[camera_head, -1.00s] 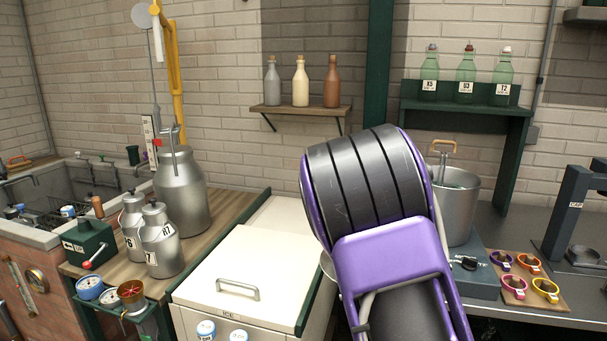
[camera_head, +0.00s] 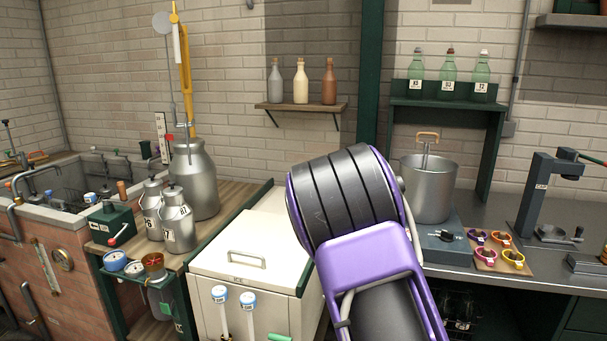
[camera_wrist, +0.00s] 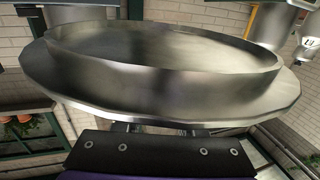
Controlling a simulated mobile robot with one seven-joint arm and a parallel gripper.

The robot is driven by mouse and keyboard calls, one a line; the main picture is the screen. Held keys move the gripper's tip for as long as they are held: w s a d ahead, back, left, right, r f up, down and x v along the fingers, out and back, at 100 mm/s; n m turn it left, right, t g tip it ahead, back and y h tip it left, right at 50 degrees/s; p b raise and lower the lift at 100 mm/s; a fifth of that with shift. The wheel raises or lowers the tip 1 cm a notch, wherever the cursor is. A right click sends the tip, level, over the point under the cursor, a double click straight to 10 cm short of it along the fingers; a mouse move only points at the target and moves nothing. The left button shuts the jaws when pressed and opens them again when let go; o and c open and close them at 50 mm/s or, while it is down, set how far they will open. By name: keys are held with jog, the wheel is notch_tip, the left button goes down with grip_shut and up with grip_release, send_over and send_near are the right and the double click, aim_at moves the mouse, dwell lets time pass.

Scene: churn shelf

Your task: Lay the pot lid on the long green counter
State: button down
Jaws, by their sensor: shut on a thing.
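The pot lid (camera_wrist: 160,90) is a round grey metal disc with a raised inner ring, filling much of the wrist view. My gripper (camera_wrist: 165,128) is shut on it at the lower middle; the fingers are mostly hidden behind its edge. In the head view my arm hides the gripper and the lid. A long counter (camera_head: 551,261) with a grey top and dark green front runs along the right wall. My arm stands in front of its left end. The lid is apart from any surface I can see.
Bare top shows between tray and press. A white chest (camera_head: 245,262) and a wooden bench with milk cans (camera_head: 178,222) are left.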

jog(key=s+f, duration=0.5)
jog(key=f, duration=0.5)
jog(key=shift+d, duration=0.2)
jog(key=shift+d+f, duration=0.1)
